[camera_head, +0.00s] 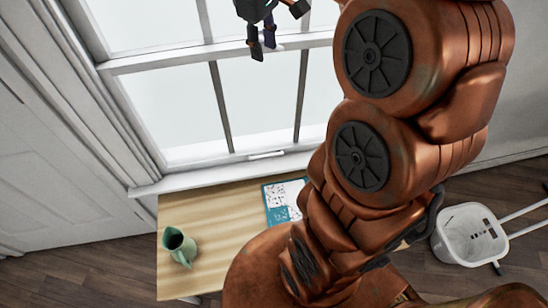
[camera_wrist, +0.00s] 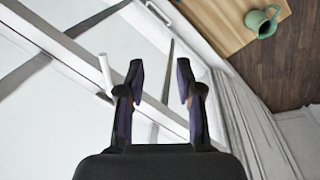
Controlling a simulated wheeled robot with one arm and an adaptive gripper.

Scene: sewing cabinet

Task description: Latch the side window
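The white sash window (camera_head: 215,85) fills the top of the head view, with a horizontal middle rail (camera_head: 150,62). In the wrist view the rail (camera_wrist: 62,52) runs diagonally behind my gripper. A small white lever-like piece (camera_wrist: 105,74), apparently the latch, stands at this rail, just left of the left finger and outside the finger gap. A small pale piece (camera_head: 280,47) also shows beside the fingers in the head view. My gripper (camera_head: 262,42) is in front of the rail. In the wrist view my gripper (camera_wrist: 161,84) is open, with nothing visible between its fingers.
A white pull handle (camera_head: 266,155) sits on the window's bottom rail. Below is a wooden tabletop (camera_head: 210,215) with a green pitcher (camera_head: 180,247) and a teal-and-white booklet (camera_head: 283,203). My copper arm hides much of the middle.

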